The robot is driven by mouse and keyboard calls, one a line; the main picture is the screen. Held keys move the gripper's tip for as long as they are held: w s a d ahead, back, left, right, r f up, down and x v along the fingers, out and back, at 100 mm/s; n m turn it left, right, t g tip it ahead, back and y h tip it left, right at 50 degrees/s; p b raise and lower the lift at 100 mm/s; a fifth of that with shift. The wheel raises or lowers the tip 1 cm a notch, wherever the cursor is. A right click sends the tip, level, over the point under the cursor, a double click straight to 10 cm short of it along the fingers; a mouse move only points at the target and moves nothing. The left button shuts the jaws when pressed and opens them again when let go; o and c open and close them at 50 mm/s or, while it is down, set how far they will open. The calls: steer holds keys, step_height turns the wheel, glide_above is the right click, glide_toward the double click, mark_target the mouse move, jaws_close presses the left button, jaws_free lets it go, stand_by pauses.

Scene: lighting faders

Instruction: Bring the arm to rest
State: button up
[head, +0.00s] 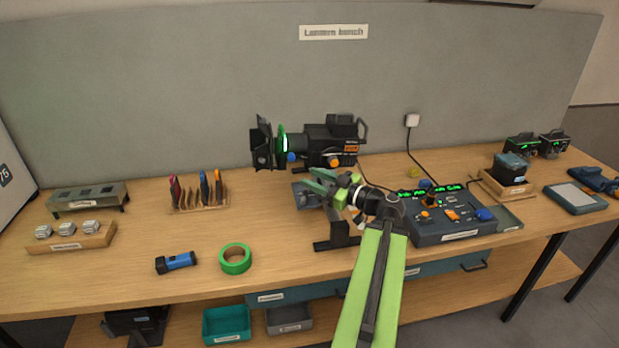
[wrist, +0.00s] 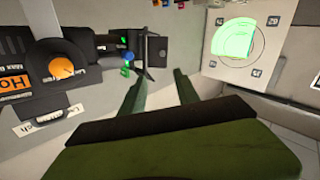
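My arm reaches up from the bottom of the head view, its green link in front of the bench. My gripper (head: 314,180) is raised above the bench, pointing left, just in front of the black stage lantern (head: 330,140). In the wrist view my gripper (wrist: 158,85) shows two dark green fingers apart, with nothing between them, so it is open and empty. The lantern, with its orange knob (wrist: 62,68), is at the left of the wrist view. The fader console (head: 450,215) stands right of my arm, partly hidden by it.
A green tape roll (head: 235,259) and a blue torch (head: 176,263) lie at the front left. A rack of coloured gels (head: 200,192) stands behind them. A green light patch (wrist: 234,40) falls on a pale board in the wrist view. Bench between tape and lantern is clear.

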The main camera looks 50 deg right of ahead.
steer(key=shift+w+a, duration=0.15)
steer(key=shift+a, duration=0.05)
steer(key=w+a+n+g+y, duration=0.1)
steer(key=w+a+n+y, duration=0.3)
steer(key=w+a, duration=0.75)
steer(key=w+a+f+n+g+y, duration=0.1)
steer(key=w+a+f+g+y, duration=0.15)
steer(key=a, duration=0.65)
steer(key=w+a+f+n+g+y, duration=0.1)
steer(key=w+a+f+n+g, duration=0.15)
steer(key=a, duration=0.75)
steer(key=w+a+f+n+g+y, duration=0.1)
steer(key=w+a+f+g+y, duration=0.15)
steer(key=a, duration=0.65)
steer(key=s+a+f+g+h, duration=0.2)
steer(key=s+a+f+g, duration=0.1)
steer(key=a+f, duration=0.4)
steer(key=s+a+f+g+h, duration=0.3)
steer(key=a+f+g, duration=0.1)
steer(key=a, duration=0.5)
steer(key=s+d+f+m+g+h, duration=0.2)
steer(key=s+d+f+m+h, duration=0.2)
steer(key=d+m, duration=0.5)
steer(key=shift+s+d+f+m+h, duration=0.2)
steer(key=shift+f+m+h, duration=0.3)
steer(key=shift+m+h, duration=0.85)
